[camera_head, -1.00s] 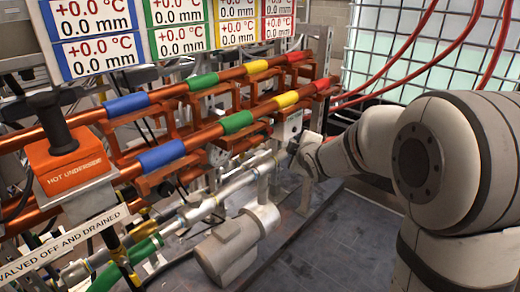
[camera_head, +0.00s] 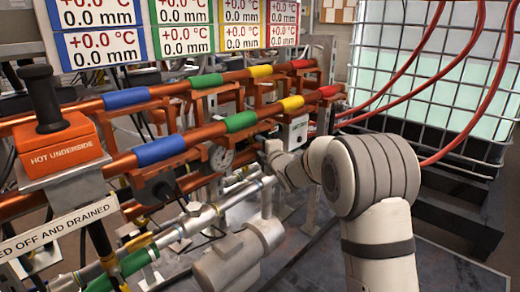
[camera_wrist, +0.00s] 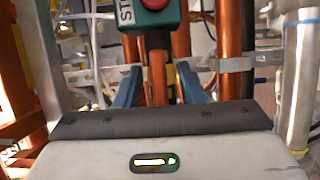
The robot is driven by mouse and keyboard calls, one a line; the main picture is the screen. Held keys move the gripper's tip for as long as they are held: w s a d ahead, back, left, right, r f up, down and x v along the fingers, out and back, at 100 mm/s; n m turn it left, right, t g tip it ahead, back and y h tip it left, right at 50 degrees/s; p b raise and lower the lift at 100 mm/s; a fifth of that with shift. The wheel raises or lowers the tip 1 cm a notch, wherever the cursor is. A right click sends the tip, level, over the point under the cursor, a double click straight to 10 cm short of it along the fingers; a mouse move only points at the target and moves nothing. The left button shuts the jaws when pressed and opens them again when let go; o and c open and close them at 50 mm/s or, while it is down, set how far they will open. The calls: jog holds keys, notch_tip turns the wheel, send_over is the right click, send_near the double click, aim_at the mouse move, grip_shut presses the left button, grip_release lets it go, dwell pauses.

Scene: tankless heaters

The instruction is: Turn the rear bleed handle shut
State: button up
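I cannot pick out the rear bleed handle with certainty in either view. My gripper (camera_wrist: 158,84) shows two blue fingers spread apart in the wrist view, with nothing visibly clamped between them. Beyond them are a dark stem, copper pipes (camera_wrist: 229,45) and a green box with a red button (camera_wrist: 156,4) at the top edge. In the head view my arm's end reaches the pipe rack near a white box (camera_head: 294,133); the fingertips are hidden there. A small yellow handle (camera_head: 139,242) shows lower left on the rack, apart from my gripper.
Copper pipes with coloured bands (camera_head: 240,122) run across the rack. An orange block marked HOT UNDERSIDE (camera_head: 62,153) carries a black knob at left. A grey cylinder (camera_head: 238,257) lies below my arm. Red hoses (camera_head: 420,85) hang before a caged tank (camera_head: 440,60) at right.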

jog(key=shift+w+a, duration=0.1)
jog(key=shift+w, duration=0.05)
jog(key=shift+c, duration=0.2)
grip_shut()
